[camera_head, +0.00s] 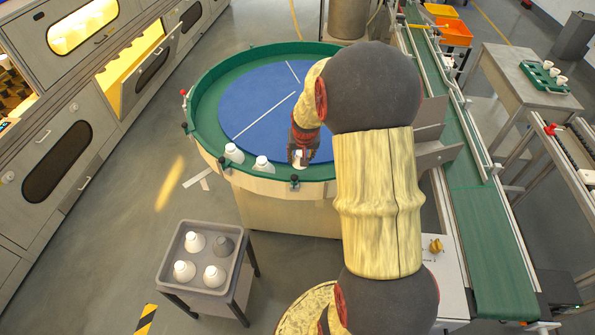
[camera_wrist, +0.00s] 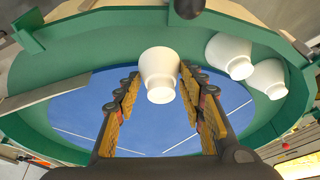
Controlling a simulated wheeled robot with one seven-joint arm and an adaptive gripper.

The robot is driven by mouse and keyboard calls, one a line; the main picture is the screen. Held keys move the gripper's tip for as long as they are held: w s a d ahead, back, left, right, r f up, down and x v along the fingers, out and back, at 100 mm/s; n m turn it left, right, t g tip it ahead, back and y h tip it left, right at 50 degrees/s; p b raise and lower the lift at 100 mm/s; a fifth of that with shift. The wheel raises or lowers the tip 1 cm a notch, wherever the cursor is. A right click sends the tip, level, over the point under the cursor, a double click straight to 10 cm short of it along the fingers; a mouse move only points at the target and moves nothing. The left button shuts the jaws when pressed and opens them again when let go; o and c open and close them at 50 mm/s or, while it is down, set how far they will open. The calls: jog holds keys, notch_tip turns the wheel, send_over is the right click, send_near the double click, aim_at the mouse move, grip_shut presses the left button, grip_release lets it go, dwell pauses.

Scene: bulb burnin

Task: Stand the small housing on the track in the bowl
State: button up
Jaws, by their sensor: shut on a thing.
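The bowl is a round drum with a green rim (camera_head: 200,92) and a blue disc (camera_head: 262,105) in its middle. A green track runs around the disc, inside the rim. My gripper (camera_head: 301,150) is over the near side of the bowl, its jaws closed on a small white housing (camera_head: 299,160). In the wrist view this housing (camera_wrist: 160,75) sits between the fingertips, neck toward the camera. Whether its base touches the track I cannot tell. Two other white housings (camera_head: 233,153) (camera_head: 262,163) stand on the track to the left; they also show in the wrist view (camera_wrist: 229,55) (camera_wrist: 268,78).
A grey tray (camera_head: 166,278) on a stand at lower left holds several housings, one of them grey. A green conveyor (camera_head: 475,220) runs along the right. Dark knobs (camera_head: 295,179) sit on the bowl's rim close to my gripper.

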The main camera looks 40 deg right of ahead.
notch_tip(320, 180, down, 3)
jog(key=shift+w+r+b, duration=0.1)
jog(key=shift+b, duration=0.2)
jog(key=shift+f+b, duration=0.8)
jog(key=shift+f, duration=1.55)
jog(key=shift+f, duration=0.15)
jog(key=o, duration=0.9)
